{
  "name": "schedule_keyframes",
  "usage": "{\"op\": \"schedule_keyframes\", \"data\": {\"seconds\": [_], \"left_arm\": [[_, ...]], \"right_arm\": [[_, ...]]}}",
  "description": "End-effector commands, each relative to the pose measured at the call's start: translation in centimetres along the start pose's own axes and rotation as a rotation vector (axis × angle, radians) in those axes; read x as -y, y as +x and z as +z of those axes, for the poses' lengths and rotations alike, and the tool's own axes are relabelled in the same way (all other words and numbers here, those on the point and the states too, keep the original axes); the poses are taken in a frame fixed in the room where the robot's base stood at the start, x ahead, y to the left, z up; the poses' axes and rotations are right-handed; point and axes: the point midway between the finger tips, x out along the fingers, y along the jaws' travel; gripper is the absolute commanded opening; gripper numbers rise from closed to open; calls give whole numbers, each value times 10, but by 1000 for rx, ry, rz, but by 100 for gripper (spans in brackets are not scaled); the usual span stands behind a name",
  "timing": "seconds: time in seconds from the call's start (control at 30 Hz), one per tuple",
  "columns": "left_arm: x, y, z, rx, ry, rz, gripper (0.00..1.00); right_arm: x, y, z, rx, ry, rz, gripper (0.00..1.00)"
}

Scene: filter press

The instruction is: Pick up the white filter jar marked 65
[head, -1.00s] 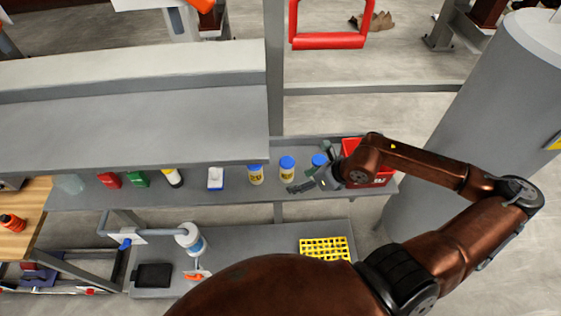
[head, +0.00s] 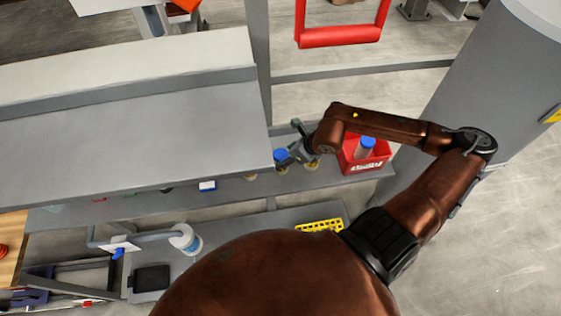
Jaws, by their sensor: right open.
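Several small jars stand on the grey shelf. One with a blue lid (head: 281,155) stands right beside my right gripper (head: 291,147). The lower part of another pale jar with a yellow label (head: 311,165) shows just right of the gripper, its top hidden by it. A third jar (head: 250,177) is mostly hidden under the upper shelf edge. No number is readable now, so I cannot tell which is marked 65. My right gripper is open, its fingers spread around or next to the blue lid; contact cannot be told. My left gripper is not in view.
A red bin (head: 350,165) on the shelf's right end holds a blue-lidded jar (head: 366,147). The upper grey shelf (head: 130,130) overhangs the jars. A yellow rack (head: 320,225), white bottle (head: 186,238) and black tray (head: 151,278) sit lower. A grey tank (head: 480,90) stands right.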

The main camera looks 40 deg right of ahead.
Motion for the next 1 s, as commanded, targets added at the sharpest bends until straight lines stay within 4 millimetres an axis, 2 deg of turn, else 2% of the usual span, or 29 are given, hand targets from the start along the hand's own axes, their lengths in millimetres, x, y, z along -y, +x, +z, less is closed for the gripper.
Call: {"op": "schedule_keyframes", "data": {"seconds": [0.1, 0.23, 0.37, 0.53, 0.73, 1.0], "left_arm": [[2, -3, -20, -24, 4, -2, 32], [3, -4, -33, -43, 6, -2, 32], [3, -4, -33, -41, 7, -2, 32], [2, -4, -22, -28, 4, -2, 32], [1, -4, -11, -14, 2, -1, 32], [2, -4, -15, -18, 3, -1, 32]], "right_arm": [[-2, 14, 2, 3, 2, 3, 62], [-2, 29, 1, 2, 3, 2, 62], [-1, 34, 1, 1, 1, 1, 62], [-1, 34, 0, 0, 0, 1, 62], [-1, 34, 0, 0, 0, 1, 49], [-2, 34, 0, 0, 0, 1, 30]]}}
